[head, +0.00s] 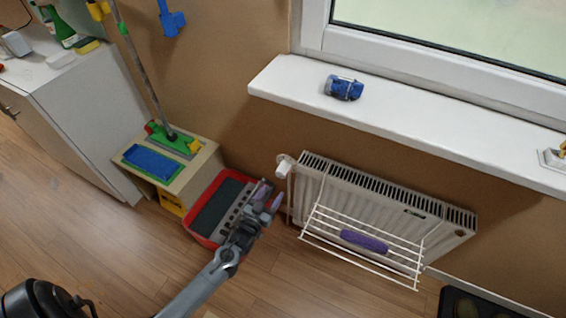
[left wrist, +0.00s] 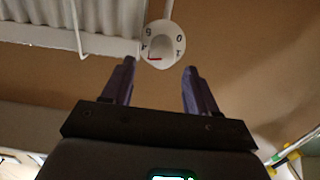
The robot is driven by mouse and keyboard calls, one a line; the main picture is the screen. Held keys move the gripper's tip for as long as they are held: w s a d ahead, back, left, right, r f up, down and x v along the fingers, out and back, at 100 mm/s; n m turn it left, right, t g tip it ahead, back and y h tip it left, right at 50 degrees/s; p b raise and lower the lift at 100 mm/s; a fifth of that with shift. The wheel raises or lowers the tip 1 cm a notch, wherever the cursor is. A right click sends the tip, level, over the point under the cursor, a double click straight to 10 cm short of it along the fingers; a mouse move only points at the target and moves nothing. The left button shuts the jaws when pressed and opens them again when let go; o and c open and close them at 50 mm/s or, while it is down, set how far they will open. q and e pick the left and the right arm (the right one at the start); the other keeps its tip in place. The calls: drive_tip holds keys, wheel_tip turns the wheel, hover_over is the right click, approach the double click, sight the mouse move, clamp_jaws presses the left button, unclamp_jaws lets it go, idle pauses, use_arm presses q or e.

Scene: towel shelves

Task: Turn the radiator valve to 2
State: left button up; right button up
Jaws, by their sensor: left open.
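The radiator valve (head: 284,165) is a white knob at the upper left end of the white radiator (head: 385,190). In the left wrist view the valve's round dial (left wrist: 163,43) faces the camera, with dark marks and a red line near its lower left edge. I cannot tell which number is set. My left gripper (head: 270,194) is below and left of the valve in the head view. In the left wrist view its two purple-grey fingers (left wrist: 159,72) are apart and empty, with the dial beyond their tips. My right gripper is not in view.
A white wire rack (head: 345,225) holding a purple roll hangs on the radiator's front. A red tray (head: 197,238) lies on the floor under my left arm. A blue toy car (head: 343,88) sits on the windowsill above. A small cabinet (head: 205,158) stands to the left.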

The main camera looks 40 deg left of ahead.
sight(280, 177)
use_arm(q)
drive_tip(key=b+x, duration=0.1)
drive_tip(key=x, duration=0.2)
drive_tip(key=b+x, duration=0.1)
drive_tip(key=x, duration=0.2)
drive_tip(key=r+b+x, duration=0.1)
drive_tip(key=x, duration=0.2)
drive_tip(key=shift+a, duration=0.4)
drive_tip(key=shift+x, duration=0.8)
drive_tip(key=shift+r, duration=0.15)
drive_tip(key=shift+c, duration=0.4)
drive_tip(key=c, duration=0.7)
